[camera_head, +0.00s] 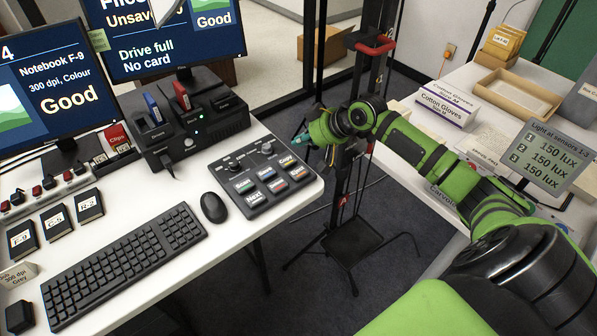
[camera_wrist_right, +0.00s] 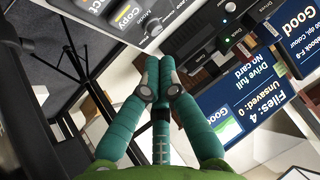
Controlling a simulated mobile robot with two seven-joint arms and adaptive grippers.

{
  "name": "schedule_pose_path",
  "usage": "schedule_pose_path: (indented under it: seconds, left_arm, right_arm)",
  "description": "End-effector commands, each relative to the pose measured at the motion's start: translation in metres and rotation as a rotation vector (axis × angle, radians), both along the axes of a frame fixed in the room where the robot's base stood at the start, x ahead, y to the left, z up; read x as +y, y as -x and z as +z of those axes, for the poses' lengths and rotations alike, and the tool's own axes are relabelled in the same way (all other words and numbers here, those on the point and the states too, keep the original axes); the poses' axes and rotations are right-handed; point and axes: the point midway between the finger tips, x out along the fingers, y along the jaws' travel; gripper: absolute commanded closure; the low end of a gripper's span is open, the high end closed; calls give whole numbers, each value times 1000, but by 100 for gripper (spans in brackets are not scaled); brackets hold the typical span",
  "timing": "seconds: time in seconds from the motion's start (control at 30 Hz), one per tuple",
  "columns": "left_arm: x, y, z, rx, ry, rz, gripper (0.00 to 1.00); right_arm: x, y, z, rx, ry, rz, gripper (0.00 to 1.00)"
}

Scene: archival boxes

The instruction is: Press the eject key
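A dark key panel (camera_head: 262,178) lies at the right end of the white desk. It has two rows of coloured, labelled keys and knobs behind them. One key reads Copy (camera_wrist_right: 125,15) in the right wrist view. My right gripper (camera_head: 302,137) is beyond and above the panel's back right corner, apart from the keys. In the right wrist view its teal fingers (camera_wrist_right: 159,64) meet at the tips, with nothing between them. My left gripper is not in view.
A black drive dock (camera_head: 196,132) with a blue and a red stick stands behind the panel. A mouse (camera_head: 214,207) and keyboard (camera_head: 125,262) lie left of it. One monitor (camera_head: 160,45) reads "Drive full, No card".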

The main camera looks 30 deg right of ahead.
Motion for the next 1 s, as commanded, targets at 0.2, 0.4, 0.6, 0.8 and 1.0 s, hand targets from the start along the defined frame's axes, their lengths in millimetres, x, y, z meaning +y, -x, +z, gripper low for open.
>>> schedule_pose_path:
  seconds: [0.2,0.4,0.6,0.8,1.0]
  left_arm:
    - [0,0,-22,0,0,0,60]
    - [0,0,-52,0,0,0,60]
    - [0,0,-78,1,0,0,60]
    - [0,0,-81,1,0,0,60]
    - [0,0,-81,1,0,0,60]
  right_arm:
    - [0,0,-20,0,0,0,100]
    - [0,0,-45,-1,1,0,100]
    - [0,0,-68,0,0,0,100]
    - [0,0,-84,0,-1,-1,100]
    - [0,0,-86,-1,0,0,100]
